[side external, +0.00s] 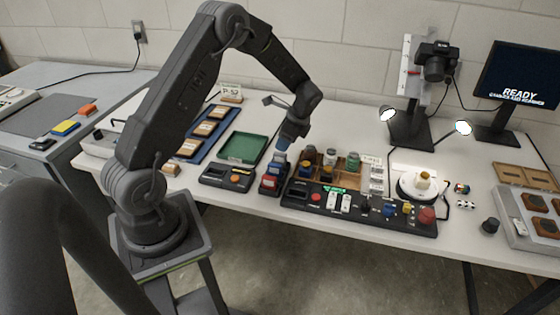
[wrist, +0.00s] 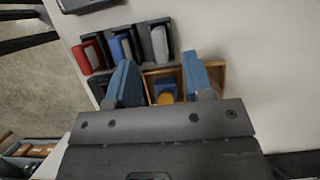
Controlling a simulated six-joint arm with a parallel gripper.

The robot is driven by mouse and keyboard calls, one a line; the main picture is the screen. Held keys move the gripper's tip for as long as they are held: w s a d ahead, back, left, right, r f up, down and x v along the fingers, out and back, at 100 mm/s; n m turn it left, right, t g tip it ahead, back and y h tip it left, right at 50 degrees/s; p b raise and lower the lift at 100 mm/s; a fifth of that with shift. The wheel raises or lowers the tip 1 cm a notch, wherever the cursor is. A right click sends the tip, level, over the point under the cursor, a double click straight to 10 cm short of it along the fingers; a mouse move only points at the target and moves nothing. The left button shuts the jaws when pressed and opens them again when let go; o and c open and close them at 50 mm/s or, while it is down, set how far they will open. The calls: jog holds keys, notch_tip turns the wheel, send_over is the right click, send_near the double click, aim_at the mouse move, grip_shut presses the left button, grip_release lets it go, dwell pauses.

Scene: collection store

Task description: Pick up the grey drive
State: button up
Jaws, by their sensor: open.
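The grey drive (wrist: 159,42) stands in a dark rack (wrist: 104,66) in the wrist view, at the end of a row beside a blue drive (wrist: 121,47) and a red drive (wrist: 92,54). In the side external view the rack (side external: 263,190) is on the table, with the grey drive (side external: 280,157) at its far end, close below my gripper (side external: 283,146). In the wrist view my gripper (wrist: 160,78) is open, its two blue fingers apart with nothing held between them. The grey drive shows beyond the gap between the fingers.
A wooden divided box (side external: 318,178) with jars stands right of the rack; a yellow-topped item (wrist: 165,97) shows in it. A black control panel (side external: 360,207) lies in front. A console with an orange button (side external: 228,176) and a green tray (side external: 243,147) are to the left.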

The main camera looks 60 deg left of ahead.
aim_at(281, 153)
jog(key=shift+w+d+x, duration=0.15)
jog(key=shift+d+x, duration=0.05)
jog(key=shift+x, duration=1.35)
jog(key=shift+w+d+x, duration=0.1)
jog(key=shift+d+x, duration=0.1)
jog(key=shift+x, duration=1.4)
jog(key=shift+f, duration=0.2)
grip_shut()
